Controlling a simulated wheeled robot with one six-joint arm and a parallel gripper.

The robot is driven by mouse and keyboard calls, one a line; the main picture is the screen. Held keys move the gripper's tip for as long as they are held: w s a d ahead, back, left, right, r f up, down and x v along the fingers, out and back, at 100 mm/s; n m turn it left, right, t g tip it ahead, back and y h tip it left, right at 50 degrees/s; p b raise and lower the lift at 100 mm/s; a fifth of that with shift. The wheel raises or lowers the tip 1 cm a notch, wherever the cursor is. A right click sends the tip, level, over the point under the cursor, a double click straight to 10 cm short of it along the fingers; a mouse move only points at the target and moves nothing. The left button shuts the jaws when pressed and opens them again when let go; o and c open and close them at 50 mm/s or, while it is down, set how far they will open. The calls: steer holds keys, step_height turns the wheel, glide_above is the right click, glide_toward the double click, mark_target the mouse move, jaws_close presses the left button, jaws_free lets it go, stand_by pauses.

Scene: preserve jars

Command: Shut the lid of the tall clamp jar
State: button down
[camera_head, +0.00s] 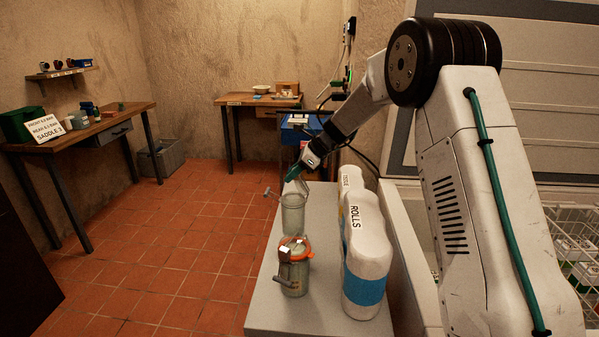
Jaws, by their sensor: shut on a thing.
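The tall clamp jar (292,218) is pale clear glass and stands upright on the grey counter. Its lid (296,187) shows as a pale tilted piece at the jar's mouth, and its exact angle is hard to tell. A wire clamp (270,192) sticks out to the left of the rim. My gripper (293,173) comes down from the upper right and is shut on the lid, just above the jar. The fingertips are small in view and their contact is partly hidden.
A shorter jar with an orange ring (294,275) stands nearer on the grey counter (270,318). Labelled white bags, including one marked ROLLS (366,255), stand close on the right. Open tiled floor (180,240) lies left of the counter.

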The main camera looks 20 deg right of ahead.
steer(key=w+a+f+g+h, duration=0.1)
steer(key=a+f+g+h, duration=0.2)
steer(key=h, duration=0.4)
steer(key=shift+w+a+f, duration=0.35)
steer(key=shift+a+f, duration=0.1)
steer(key=shift+f, duration=0.95)
steer(key=c, duration=1.2)
jaws_free()
steer(key=shift+f, duration=0.1)
step_height(320, 180, up, 8)
steer(key=shift+d, duration=0.15)
